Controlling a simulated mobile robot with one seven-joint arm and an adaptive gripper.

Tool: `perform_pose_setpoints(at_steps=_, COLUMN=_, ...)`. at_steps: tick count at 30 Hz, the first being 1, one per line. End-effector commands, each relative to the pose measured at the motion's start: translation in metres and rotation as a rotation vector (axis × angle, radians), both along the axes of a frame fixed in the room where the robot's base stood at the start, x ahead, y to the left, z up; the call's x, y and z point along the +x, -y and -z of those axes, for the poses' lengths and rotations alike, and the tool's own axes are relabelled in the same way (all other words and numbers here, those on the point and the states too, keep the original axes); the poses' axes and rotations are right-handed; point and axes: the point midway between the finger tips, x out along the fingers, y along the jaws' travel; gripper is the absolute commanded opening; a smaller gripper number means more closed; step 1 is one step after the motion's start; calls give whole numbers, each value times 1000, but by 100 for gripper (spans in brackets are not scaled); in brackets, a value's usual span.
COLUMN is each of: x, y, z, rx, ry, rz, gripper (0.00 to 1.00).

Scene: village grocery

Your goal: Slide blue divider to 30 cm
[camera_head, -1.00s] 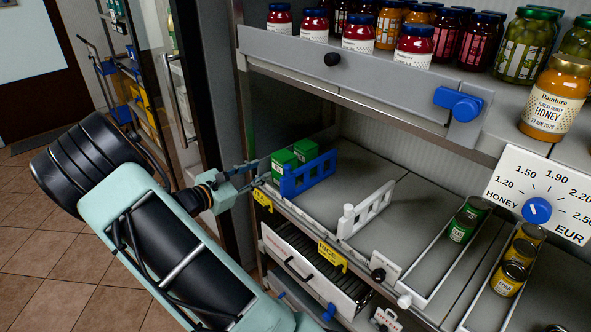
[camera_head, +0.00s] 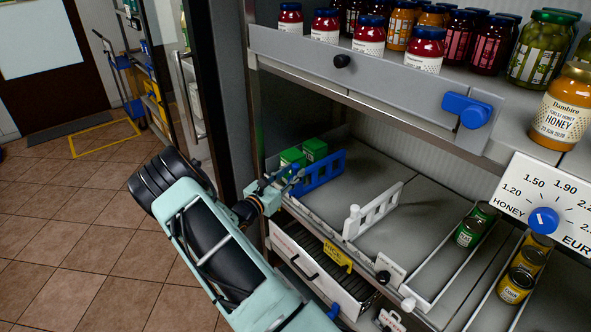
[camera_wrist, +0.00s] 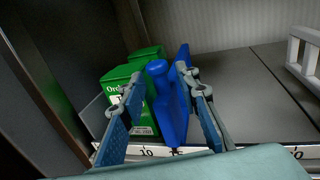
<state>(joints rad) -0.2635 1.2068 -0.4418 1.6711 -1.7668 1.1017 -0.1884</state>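The blue divider (camera_head: 324,172) stands on the lower shelf (camera_head: 345,185), just right of the green boxes (camera_head: 291,157). In the wrist view, the blue divider (camera_wrist: 172,112) has a round knob at its near end, by the 10 and 15 marks on the shelf-edge scale (camera_wrist: 147,152). My gripper (camera_head: 290,177) is at this near end. In the wrist view, the fingers of my gripper (camera_wrist: 163,88) are open, one on each side of the knob, with gaps visible. Whether either finger touches the divider lower down is unclear.
A white divider (camera_head: 372,212) stands farther right, with bare shelf between it and the blue one. Cans stand in channels beyond it. A dark upright post (camera_head: 235,90) is left of the shelf. The upper ledge (camera_head: 375,75) with a blue knob (camera_head: 467,109) overhangs.

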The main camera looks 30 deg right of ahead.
Motion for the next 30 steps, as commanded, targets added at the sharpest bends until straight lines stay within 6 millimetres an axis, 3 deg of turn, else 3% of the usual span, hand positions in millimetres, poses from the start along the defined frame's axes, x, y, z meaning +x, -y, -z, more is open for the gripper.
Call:
perform_pose_setpoints(at_steps=6, x=7, y=17, z=0, rx=0, ry=0, rz=-1, gripper=30)
perform_pose_setpoints(at_steps=14, x=8, y=18, z=0, rx=0, ry=0, rz=0, gripper=30)
perform_pose_setpoints(at_steps=23, x=8, y=18, z=0, rx=0, ry=0, rz=0, gripper=0)
perform_pose_setpoints(at_steps=30, x=8, y=18, z=0, rx=0, ry=1, rz=0, gripper=0)
